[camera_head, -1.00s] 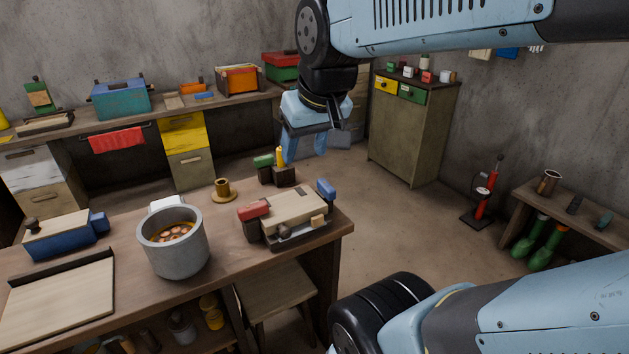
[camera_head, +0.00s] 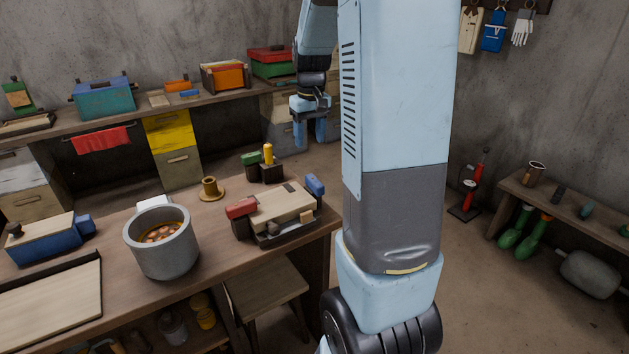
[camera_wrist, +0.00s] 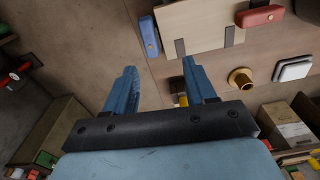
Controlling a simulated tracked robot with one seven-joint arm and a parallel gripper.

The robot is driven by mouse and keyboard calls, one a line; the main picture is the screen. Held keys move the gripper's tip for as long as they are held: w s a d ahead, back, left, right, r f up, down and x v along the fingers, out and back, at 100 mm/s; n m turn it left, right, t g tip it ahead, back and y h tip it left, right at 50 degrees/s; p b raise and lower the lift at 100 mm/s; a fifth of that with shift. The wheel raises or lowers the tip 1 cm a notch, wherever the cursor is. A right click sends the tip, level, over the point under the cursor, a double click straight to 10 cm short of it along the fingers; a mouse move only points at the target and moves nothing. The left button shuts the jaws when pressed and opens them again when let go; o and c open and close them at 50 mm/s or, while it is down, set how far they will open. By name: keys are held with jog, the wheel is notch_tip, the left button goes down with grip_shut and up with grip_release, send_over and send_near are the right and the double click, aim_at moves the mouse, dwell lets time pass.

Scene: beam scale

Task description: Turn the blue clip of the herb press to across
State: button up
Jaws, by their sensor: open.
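The herb press (camera_head: 283,207) is a pale wooden-topped box on the workbench near its right end. Its blue clip (camera_head: 315,185) is at its far right corner, and a red clip (camera_head: 241,208) is at its left side. In the wrist view the blue clip (camera_wrist: 150,36) lies along the edge of the press lid (camera_wrist: 195,25), ahead of the fingers. My gripper (camera_head: 310,143) is open and empty, pointing down behind the press, apart from it. In the wrist view my gripper (camera_wrist: 160,68) has its fingers spread, short of the blue clip.
A block with green and yellow parts (camera_head: 266,172) stands just behind the press. A brass piece (camera_head: 210,190) and a grey pot (camera_head: 162,244) stand to the left. A back bench (camera_head: 130,109) holds boxes. Bare floor lies right of the workbench.

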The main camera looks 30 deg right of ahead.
aim_at(315, 180)
jog(key=shift+g, duration=0.3)
jog(key=d+f, duration=0.1)
jog(key=f, duration=0.4)
jog(key=w+f, duration=0.1)
jog(key=f, duration=0.5)
jog(key=d+f, duration=0.1)
jog(key=f, duration=0.4)
jog(key=shift+w+d+f, duration=0.3)
jog(key=shift+w+f, duration=0.05)
jog(key=shift+w, duration=0.05)
jog(key=c, duration=0.9)
jog(key=shift+d+r, duration=0.1)
jog(key=shift+d, duration=0.05)
jog(key=shift+c, duration=0.3)
